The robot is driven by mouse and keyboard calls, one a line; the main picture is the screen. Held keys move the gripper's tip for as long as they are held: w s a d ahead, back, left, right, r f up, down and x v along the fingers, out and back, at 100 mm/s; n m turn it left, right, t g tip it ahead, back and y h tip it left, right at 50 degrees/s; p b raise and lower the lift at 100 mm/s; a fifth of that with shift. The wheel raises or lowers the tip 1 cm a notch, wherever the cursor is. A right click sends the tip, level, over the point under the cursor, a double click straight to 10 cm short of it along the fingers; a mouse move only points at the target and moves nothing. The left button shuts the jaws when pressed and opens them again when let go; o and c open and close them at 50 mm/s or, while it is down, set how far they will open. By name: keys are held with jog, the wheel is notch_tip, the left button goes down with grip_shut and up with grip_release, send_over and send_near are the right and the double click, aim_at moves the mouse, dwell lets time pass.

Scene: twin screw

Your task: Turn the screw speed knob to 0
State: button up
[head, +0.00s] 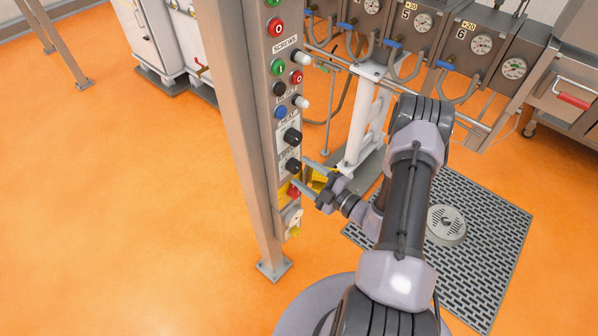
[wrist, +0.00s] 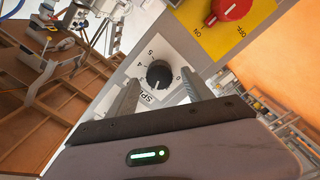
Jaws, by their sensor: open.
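The screw speed knob (wrist: 159,74) is black and round, on a white plate with printed numbers, of which 0, 4 and 5 show, and a partly hidden label starting "SP". In the head view, the knob (head: 292,166) is the lower of two black knobs on the grey control post. My gripper (head: 299,171) is open and close in front of the panel. In the wrist view, its two fingers stand on either side of the knob, apparently without touching it. The knob's exact pointer setting is too small to read.
A red rotary switch (wrist: 232,8) on a yellow plate sits beside the speed plate. Another black knob (head: 292,136) and several push buttons are above on the post (head: 243,110). A machine with gauges (head: 481,44) stands behind.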

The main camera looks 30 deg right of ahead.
jog(key=shift+x, duration=1.05)
grip_shut()
jog(key=shift+n, duration=0.3)
jog(key=n, duration=0.3)
jog(key=shift+n, duration=0.3)
jog(key=n+b, duration=0.1)
jog(key=n, duration=0.3)
jog(key=shift+n, duration=0.3)
jog(key=n+b, duration=0.1)
jog(key=n, duration=0.3)
jog(key=shift+f, duration=0.1)
jog(key=shift+n+b, duration=0.7)
jog(key=shift+n, duration=1.8)
